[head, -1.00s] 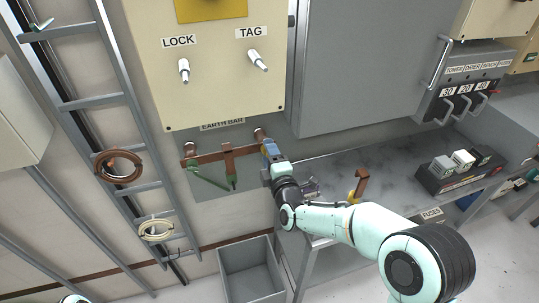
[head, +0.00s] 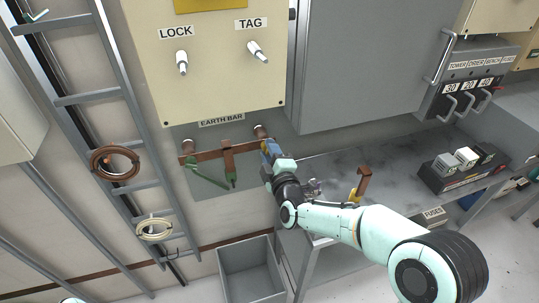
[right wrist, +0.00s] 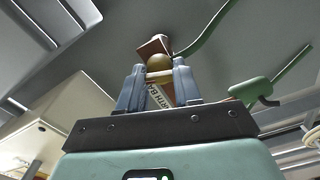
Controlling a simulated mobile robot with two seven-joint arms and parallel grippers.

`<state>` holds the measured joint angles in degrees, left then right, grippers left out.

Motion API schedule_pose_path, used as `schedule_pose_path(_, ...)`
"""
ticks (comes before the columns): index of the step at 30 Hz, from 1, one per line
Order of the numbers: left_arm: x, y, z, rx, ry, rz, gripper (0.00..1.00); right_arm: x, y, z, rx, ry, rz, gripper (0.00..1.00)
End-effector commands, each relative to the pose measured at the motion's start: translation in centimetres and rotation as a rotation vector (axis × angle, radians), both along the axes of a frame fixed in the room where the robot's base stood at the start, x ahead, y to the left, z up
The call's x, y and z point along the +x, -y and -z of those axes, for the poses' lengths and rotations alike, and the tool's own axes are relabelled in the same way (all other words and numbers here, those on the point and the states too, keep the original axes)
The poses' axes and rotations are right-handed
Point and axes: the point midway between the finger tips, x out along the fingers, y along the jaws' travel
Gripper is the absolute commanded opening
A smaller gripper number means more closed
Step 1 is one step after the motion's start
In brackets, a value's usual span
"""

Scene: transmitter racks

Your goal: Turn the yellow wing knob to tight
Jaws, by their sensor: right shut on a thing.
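The yellow wing knob (right wrist: 159,64) shows brass-yellow between my fingers in the right wrist view. It sits at the right end of the copper earth bar (head: 205,154), under the "EARTH BAR" label. My right gripper (head: 268,147) has its blue fingers at that end of the bar. It also shows in the right wrist view (right wrist: 160,88), with a finger on each side of the knob, shut on it. In the head view my gripper hides the knob. Whether it is tight cannot be told. My left gripper is out of view.
A cream panel with LOCK and TAG switches (head: 215,80) is above. A grey bin (head: 250,268) stands below.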

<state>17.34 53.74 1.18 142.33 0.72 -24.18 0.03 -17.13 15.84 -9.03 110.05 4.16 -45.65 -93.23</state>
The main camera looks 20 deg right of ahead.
Motion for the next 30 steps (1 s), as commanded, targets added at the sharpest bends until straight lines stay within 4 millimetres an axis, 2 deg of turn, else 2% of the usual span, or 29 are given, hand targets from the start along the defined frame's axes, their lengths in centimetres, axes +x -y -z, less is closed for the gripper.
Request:
schedule_pose_path(10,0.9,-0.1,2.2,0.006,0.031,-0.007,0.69,0.0,0.1,0.3,0.330,-0.011,0.002,0.03)
schedule_pose_path(30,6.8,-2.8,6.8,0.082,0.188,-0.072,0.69,0.0,0.1,0.3,0.966,-0.034,0.001,0.03)
